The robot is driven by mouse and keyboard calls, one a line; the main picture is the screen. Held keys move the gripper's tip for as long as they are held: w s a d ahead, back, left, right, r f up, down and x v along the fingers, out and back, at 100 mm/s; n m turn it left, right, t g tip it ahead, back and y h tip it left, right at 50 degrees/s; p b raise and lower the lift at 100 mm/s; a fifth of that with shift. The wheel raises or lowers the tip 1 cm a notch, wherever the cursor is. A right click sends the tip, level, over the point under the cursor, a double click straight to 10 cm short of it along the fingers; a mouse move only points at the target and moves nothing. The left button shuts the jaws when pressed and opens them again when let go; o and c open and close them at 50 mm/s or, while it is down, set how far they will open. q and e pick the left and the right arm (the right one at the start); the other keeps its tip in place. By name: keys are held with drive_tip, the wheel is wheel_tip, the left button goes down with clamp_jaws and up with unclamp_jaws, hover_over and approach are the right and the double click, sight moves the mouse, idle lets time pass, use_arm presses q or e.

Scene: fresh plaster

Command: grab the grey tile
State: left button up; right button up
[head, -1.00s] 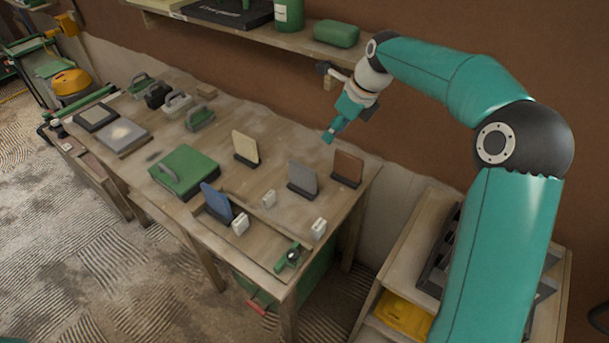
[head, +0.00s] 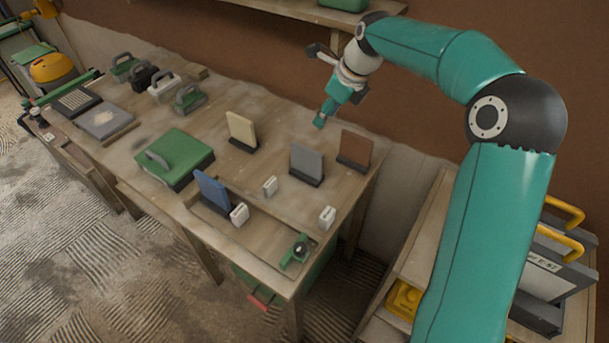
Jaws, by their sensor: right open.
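The grey tile (head: 307,161) stands upright in a dark holder on the wooden table, toward the table's right end. A brown tile (head: 356,149) stands to its right, a cream tile (head: 242,129) to its left and farther back, and a blue tile (head: 212,192) nearer the front. My right gripper (head: 321,120) is open and empty. It hangs above the table's back part, behind and above the grey tile, apart from it. Its fingers are small in this view. My left gripper does not show.
The table (head: 240,165) also bears a green case (head: 176,158), small white blocks (head: 327,217), a green tool (head: 296,251) and several handled tools at the far left. A shelf (head: 285,10) runs along the wall above. A shelf unit (head: 430,230) stands at right.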

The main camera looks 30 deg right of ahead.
sight(310, 150)
drive_tip(key=x, duration=0.5)
drive_tip(key=b+x, duration=0.1)
drive_tip(key=x, duration=0.4)
drive_tip(key=s+b+x, duration=0.1)
drive_tip(key=x, duration=0.3)
drive_tip(key=shift+w+f, duration=0.1)
drive_tip(key=shift+f, duration=0.5)
drive_tip(key=shift+p+x, duration=0.6)
drive_tip(key=shift+x, duration=2.05)
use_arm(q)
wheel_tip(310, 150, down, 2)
use_arm(e)
clamp_jaws()
